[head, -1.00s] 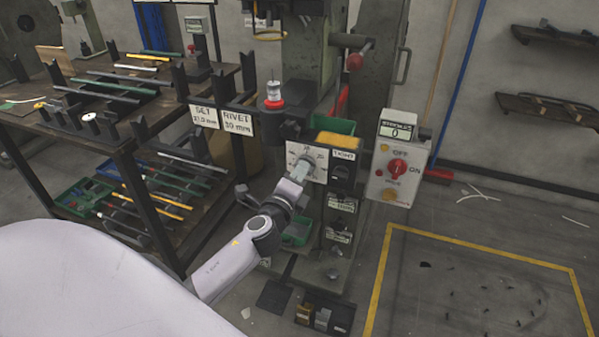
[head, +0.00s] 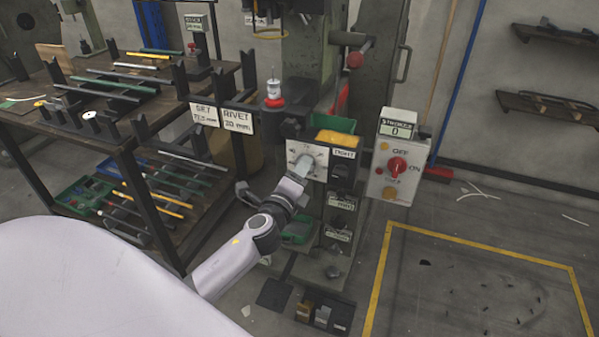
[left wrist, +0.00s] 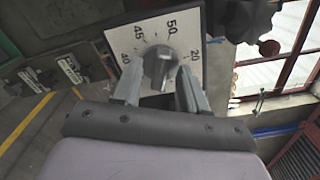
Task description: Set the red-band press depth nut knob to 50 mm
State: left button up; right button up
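The press depth knob (left wrist: 160,64) is a dark grey knob on a white dial plate (left wrist: 196,44) in the left wrist view. The numbers 40, 45, 50 and 20 show around it; I cannot read its pointer clearly. My left gripper (left wrist: 160,80) has its fingers spread, one on each side of the knob, with no clear contact visible. In the head view my left gripper (head: 301,168) is at the dial plate (head: 319,172) and hides part of it. A red band (head: 274,102) shows on the press above. My right gripper is not in view.
A control box (head: 399,158) with a red switch stands right of the dial, its counter reading 0. A rack table (head: 120,135) with rods stands at left. Floor at right is open.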

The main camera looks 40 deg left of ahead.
pick_arm(q)
jog(key=shift+s, duration=0.1)
jog(key=v, duration=0.7)
dwell(0.5)
jog(key=s+d+f+n+g+h+p, duration=0.3)
jog(key=s+d+n+p, duration=0.2)
jog(key=s+n, duration=0.3)
jog(key=s+d+f+n+g+h+p, duration=0.3)
jog(key=s+d+n+p, duration=0.3)
jog(key=s+n, duration=0.3)
jog(key=shift+s+d+n+g+h+p, duration=0.3)
jog(key=shift+s+d+g, duration=0.2)
jog(key=shift+s+d, duration=0.25)
jog(key=shift+f, duration=0.1)
dwell(0.5)
